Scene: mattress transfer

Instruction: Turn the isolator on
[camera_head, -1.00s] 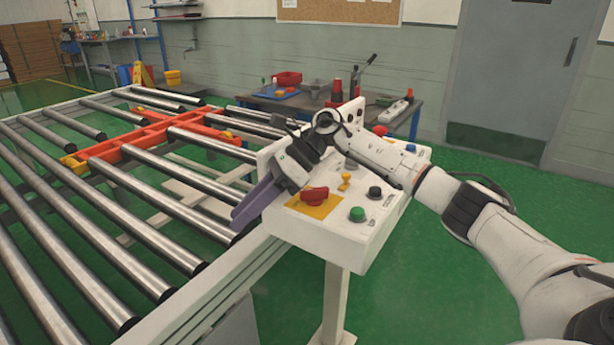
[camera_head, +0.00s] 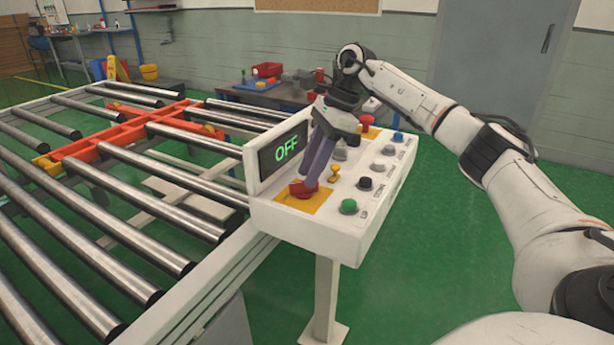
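The isolator is a red rotary knob (camera_head: 301,190) on a yellow plate (camera_head: 318,203) at the near left corner of the white control box (camera_head: 268,213). The small screen (camera_head: 284,151) on the box reads "OFF" in green. My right gripper (camera_head: 309,183) points down from above, its purple fingers reaching the knob. The fingertips cover part of the knob, and I cannot tell whether they are closed on it or only around it. My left gripper is not in view.
A yellow switch (camera_head: 334,173), a green button (camera_head: 348,206), a black button (camera_head: 365,183) and other buttons sit close to the isolator. A roller conveyor (camera_head: 120,190) with an orange frame (camera_head: 115,138) lies left. A workbench stands behind. Green floor is open at right.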

